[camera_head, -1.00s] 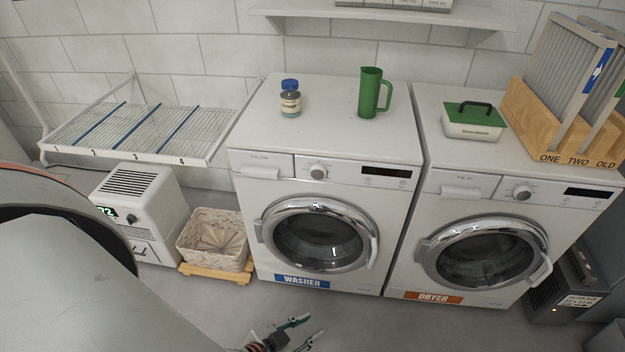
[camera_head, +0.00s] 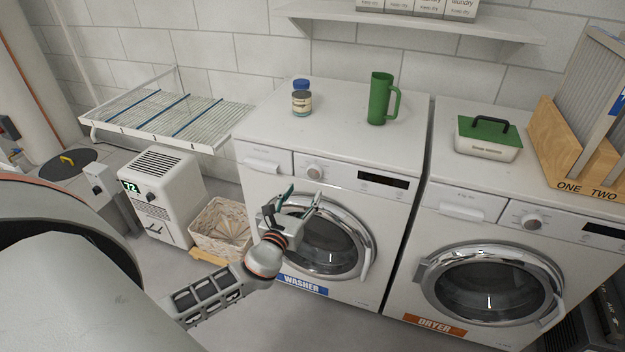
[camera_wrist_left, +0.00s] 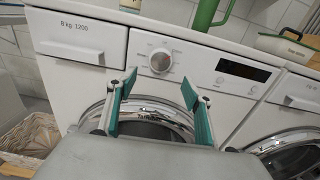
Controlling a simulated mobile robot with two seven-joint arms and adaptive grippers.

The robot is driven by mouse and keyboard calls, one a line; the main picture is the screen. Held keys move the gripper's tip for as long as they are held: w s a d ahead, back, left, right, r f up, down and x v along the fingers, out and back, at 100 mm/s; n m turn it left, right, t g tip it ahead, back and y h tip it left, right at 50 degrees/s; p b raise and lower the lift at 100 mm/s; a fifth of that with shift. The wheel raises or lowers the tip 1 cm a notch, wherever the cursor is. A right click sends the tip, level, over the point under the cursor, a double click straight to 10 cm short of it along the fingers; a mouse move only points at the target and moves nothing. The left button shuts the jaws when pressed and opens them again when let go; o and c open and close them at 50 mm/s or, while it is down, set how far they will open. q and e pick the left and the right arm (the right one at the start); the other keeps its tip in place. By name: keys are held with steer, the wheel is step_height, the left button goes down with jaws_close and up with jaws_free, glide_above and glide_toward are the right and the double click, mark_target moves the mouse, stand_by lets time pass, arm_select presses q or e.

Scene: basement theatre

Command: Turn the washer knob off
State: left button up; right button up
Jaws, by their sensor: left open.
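The washer (camera_head: 255,220) stands in the middle of the head view with a blue WASHER label low on its front. Its round knob (camera_head: 315,172) sits on the top panel, left of a dark display. In the left wrist view the knob (camera_wrist_left: 161,61) shows silver with a white rim, ahead of and above the fingertips. My left gripper (camera_head: 300,192) is open and empty in front of the washer's upper door, just below the knob. Its two teal-padded fingers also show in the left wrist view (camera_wrist_left: 158,88), apart from the knob. My right gripper is not in view.
The dryer (camera_head: 400,270) stands to the right, with its own knob (camera_head: 532,222). A green mug (camera_head: 379,100) and a blue-lidded jar (camera_head: 301,100) stand on the washer. A wicker basket (camera_head: 218,228) and a white dehumidifier (camera_head: 160,195) are at the left.

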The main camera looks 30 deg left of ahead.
mark_target(313, 174)
arm_select(q)
steer(key=x, duration=0.7)
steer(key=shift+w+a+r+b, duration=0.1)
steer(key=shift+w+a+b, duration=0.05)
steer(key=shift+w+b, duration=0.25)
steer(key=c, duration=1.1)
